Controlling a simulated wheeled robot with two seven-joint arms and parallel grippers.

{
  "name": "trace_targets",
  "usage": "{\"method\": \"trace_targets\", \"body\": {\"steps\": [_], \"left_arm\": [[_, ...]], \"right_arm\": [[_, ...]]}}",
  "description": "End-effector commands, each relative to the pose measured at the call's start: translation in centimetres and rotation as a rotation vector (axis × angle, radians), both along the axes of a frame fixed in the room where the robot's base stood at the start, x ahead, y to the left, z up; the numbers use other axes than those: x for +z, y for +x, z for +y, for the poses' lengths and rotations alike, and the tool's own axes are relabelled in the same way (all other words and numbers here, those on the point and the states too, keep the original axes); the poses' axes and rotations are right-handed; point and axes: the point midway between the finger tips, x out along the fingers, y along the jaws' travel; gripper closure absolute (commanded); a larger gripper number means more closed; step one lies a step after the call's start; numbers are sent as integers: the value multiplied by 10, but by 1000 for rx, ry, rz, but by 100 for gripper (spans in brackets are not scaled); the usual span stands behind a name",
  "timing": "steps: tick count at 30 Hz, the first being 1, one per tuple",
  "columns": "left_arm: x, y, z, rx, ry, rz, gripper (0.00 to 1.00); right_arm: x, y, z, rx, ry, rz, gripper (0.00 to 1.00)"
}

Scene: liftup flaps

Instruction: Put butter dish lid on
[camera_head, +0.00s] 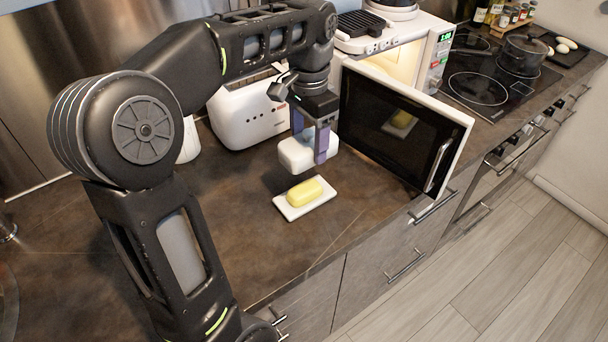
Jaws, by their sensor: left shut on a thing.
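The white butter dish base (284,209) lies on the dark counter, with a yellow block of butter (305,192) on it. My left gripper (319,158) points down and is shut on the white butter dish lid (295,156). It holds the lid in the air above the counter, a little behind the dish in the picture. The lid and the dish are apart, and a dark shadow shows on the counter beneath the lid. My right gripper is not in view.
A microwave stands behind with its dark door (388,128) swung open, close to the right of my left gripper. A white toaster (248,112) stands behind the lid. A cooktop with a pot (523,54) is farther right. The counter's front edge is near the dish.

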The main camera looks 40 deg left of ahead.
Motion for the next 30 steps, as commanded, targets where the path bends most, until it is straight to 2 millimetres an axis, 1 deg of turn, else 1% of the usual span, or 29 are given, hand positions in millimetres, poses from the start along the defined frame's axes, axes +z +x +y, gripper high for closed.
{"method": "trace_targets", "body": {"steps": [1, 4, 11, 13, 17, 21, 24, 27, 30], "left_arm": [[4, -4, 3, -7, -1, -1, 87], [5, -6, 4, -13, -2, 1, 87], [4, -5, 4, -13, -2, 1, 87], [1, -5, 4, -12, -2, 1, 87], [-16, -6, 4, -12, -2, 4, 87], [-42, -6, 4, -12, -2, 5, 87], [-54, -6, 4, -12, -1, 2, 87], [-58, -5, 4, -12, -1, 0, 87], [-58, -5, 4, -12, -1, 0, 87]], "right_arm": [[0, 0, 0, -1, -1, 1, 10], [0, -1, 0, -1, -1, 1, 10], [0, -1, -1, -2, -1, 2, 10], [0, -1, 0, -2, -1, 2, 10], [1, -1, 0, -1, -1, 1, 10], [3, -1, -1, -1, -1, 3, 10], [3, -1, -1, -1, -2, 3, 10], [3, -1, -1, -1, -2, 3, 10], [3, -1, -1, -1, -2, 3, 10]]}}
